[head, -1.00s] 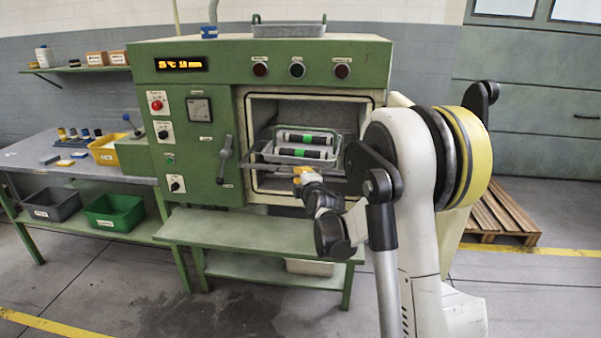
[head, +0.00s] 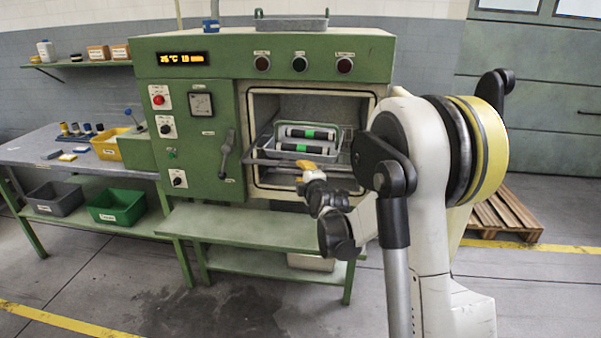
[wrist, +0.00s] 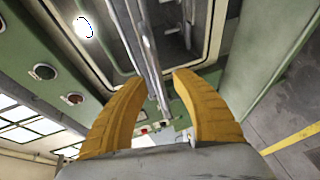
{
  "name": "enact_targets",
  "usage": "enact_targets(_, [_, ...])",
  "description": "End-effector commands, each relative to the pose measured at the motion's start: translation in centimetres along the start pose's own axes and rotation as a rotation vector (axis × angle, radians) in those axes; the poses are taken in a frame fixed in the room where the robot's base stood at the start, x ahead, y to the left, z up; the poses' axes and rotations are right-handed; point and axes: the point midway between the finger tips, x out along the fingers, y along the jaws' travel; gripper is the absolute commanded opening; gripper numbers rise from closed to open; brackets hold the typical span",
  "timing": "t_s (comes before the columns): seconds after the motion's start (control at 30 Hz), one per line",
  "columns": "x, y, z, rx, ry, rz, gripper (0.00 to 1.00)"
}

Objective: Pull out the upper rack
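The upper rack (head: 258,157) is a metal grid shelf inside the open chamber of the green oven. A grey tray (head: 285,154) on it holds two dark cylinders (head: 308,146) with green and white bands. My gripper (head: 306,168) is just in front of the rack's front edge, below the tray. In the wrist view, my gripper's two yellow fingers (wrist: 160,82) stand apart, with a metal bar of the rack (wrist: 146,50) running between them. Gaps show on both sides of the bar. My wrist hides part of the chamber's lower front.
The oven (head: 220,70) has a handle (head: 227,155) left of the opening. A green bench (head: 240,228) stands below the opening. A table with a yellow bin (head: 108,149) is on the left. A wooden pallet (head: 505,215) lies at right. The front floor is clear.

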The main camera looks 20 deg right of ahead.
Motion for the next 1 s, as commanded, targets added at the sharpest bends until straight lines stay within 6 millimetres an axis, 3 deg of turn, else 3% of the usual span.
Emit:
enact_targets(0.3, [-7.1, 0.0, 0.0, 0.0, -0.001, 0.0, 0.32])
enact_targets(0.5, [-9.9, 0.0, 0.0, 0.0, 0.0, 0.0, 0.32])
enact_targets(1.0, [-10.6, 0.0, 0.0, 0.0, 0.0, 0.0, 0.32])
